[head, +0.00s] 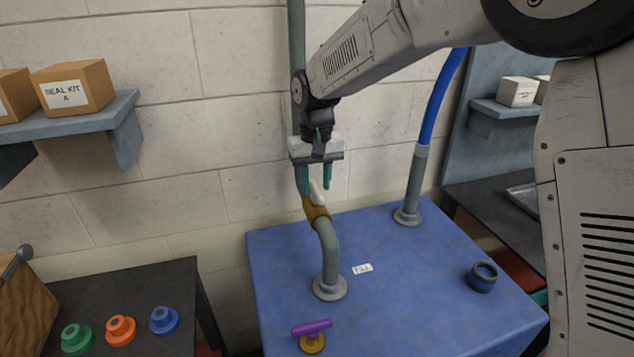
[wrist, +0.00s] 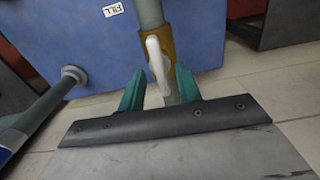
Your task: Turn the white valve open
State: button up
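The white valve (head: 318,194) is a small white lever on a brass-coloured body (head: 316,211), fitted in a grey-green pipe that rises from the blue bench. In the wrist view the white lever (wrist: 158,58) shows ahead of my fingertips, with the brass body (wrist: 170,44) behind it. My gripper (head: 315,187) points down just above the lever, its two teal fingers apart. In the wrist view my gripper (wrist: 160,82) is open, and the lever's lower end lies between the fingers in the picture. I cannot tell whether they touch it.
The blue bench (head: 400,265) carries a purple-handled valve (head: 312,330), a dark ring-shaped part (head: 483,276) and a small label (head: 362,269). A pipe with a blue upper section (head: 410,195) stands at the back right. Green, orange and blue knobs (head: 121,330) sit on a dark table at left.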

aim_at(321, 193)
notch_tip(321, 193, up, 7)
jog(key=shift+r, duration=0.1)
dwell(0.4)
jog(key=shift+s+d+f+g, duration=0.15)
jog(key=shift+s+d+f, duration=0.15)
jog(key=shift+s+f, duration=0.25)
jog(key=shift+s+d+f+g, duration=0.15)
jog(key=shift+s+d+f, duration=0.1)
jog(key=shift+s+f, duration=0.3)
jog(key=s+d+r+m, duration=0.1)
jog(key=s+d, duration=0.7)
jog(key=s, duration=0.3)
jog(key=s+d+m+t, duration=0.1)
jog(key=s+d, duration=0.7)
jog(key=s, duration=0.3)
jog(key=s+d+r+m+t, duration=0.1)
jog(key=s+d, duration=0.7)
jog(key=s, duration=0.3)
jog(key=shift+d+r, duration=0.15)
jog(key=shift+r, duration=0.2)
